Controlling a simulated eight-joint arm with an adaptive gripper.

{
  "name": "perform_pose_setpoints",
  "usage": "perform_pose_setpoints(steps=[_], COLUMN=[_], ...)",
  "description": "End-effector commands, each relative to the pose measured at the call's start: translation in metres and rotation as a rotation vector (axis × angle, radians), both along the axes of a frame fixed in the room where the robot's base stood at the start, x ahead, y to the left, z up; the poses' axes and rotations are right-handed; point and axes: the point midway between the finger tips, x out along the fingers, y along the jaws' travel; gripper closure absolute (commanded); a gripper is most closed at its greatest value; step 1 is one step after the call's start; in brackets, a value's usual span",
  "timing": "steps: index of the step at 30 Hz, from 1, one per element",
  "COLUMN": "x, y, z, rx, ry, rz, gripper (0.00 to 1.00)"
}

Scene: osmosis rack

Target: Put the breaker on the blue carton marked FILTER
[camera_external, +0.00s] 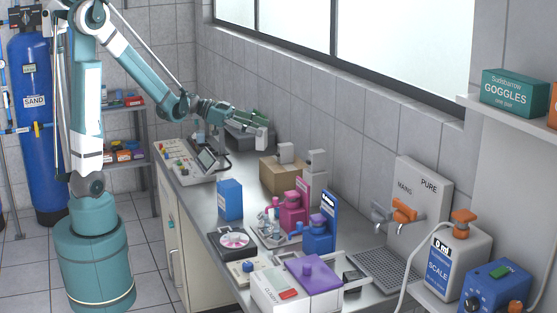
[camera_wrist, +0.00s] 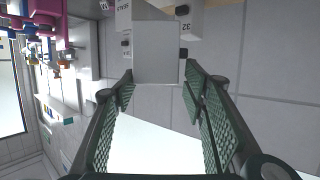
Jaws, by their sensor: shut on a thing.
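My gripper (camera_external: 256,127) is raised above the far part of the bench, at the end of my outstretched arm. It is shut on a pale grey breaker (camera_external: 262,140). In the wrist view the breaker (camera_wrist: 155,52) sits between the green-padded fingertips of my gripper (camera_wrist: 158,74), with its plain face toward the camera. A blue carton (camera_external: 230,199) stands upright on the bench near its left edge, below and left of my gripper. Its lettering is too small to read.
Similar pale blocks stand on a brown box (camera_external: 281,175) and beside it (camera_external: 317,160); one bears "32" in the wrist view (camera_wrist: 191,20). Pink (camera_external: 293,211) and blue (camera_external: 319,234) dispensers stand right of the carton. A control panel (camera_external: 184,160) lies behind it.

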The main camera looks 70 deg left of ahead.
Motion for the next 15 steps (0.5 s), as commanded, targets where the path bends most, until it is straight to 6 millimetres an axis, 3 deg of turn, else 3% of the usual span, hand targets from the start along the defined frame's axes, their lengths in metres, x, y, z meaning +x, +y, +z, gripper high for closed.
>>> perform_pose_setpoints(steps=[6, 15], x=[-0.046, -0.112], y=[-0.055, -0.118], z=[0.017, 0.038], rx=[-0.001, 0.000], ry=[0.000, 0.000], rz=[-0.142, -0.330], gripper=[0.70, 0.70])
